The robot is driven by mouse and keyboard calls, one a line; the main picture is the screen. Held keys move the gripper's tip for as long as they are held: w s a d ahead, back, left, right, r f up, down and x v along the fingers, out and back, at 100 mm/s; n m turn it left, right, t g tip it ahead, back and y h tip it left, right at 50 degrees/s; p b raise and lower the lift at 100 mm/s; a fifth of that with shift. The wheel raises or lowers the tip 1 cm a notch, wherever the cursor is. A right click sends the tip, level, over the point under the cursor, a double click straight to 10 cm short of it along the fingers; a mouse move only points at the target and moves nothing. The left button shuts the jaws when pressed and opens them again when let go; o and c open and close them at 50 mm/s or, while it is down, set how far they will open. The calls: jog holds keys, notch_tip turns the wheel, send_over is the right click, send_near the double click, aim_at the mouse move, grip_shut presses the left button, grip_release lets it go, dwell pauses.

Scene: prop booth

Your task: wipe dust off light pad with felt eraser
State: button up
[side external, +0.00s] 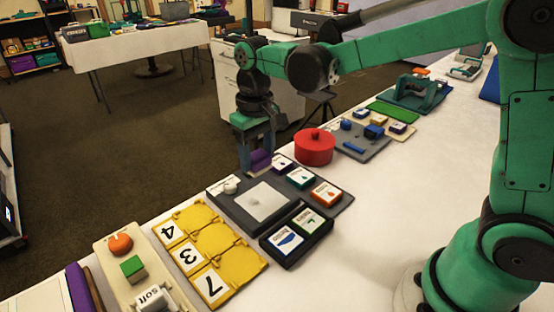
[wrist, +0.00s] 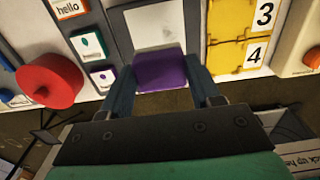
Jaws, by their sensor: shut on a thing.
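The light pad (side external: 266,201) is a pale square set in a dark grey base on the white table. It also shows in the wrist view (wrist: 150,27), with a faint grey dust smudge on it. My gripper (side external: 256,160) is shut on a purple block, the felt eraser (wrist: 160,73), which also shows in the side view (side external: 262,160). In the side view the gripper points down near the table's far edge, behind the pad. In the wrist view the eraser covers the pad's near edge. I cannot tell whether it touches anything.
A white knob (side external: 230,186) stands on the base beside the pad. Picture cards (side external: 326,193) and a red round pot (side external: 315,147) are to the right. A yellow number frame (side external: 209,250) lies to the left.

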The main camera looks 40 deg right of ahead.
send_over(262, 201)
jog(key=shift+w+f, duration=0.2)
jog(key=shift+f, duration=2.5)
jog(key=shift+a+f, duration=0.3)
jog(key=shift+f, duration=0.4)
jog(key=shift+a+f, duration=0.3)
jog(key=shift+f, duration=0.35)
grip_shut()
jog(key=shift+a, duration=1.55)
jog(key=d, duration=0.4)
jog(key=shift+s+d, duration=0.1)
jog(key=shift+s, duration=0.15)
jog(key=shift+a+f, duration=0.1)
jog(key=shift+a, duration=1.9)
jog(key=shift+d, duration=1.85)
jog(key=shift+d+r, duration=0.2)
jog(key=shift+r, duration=4)
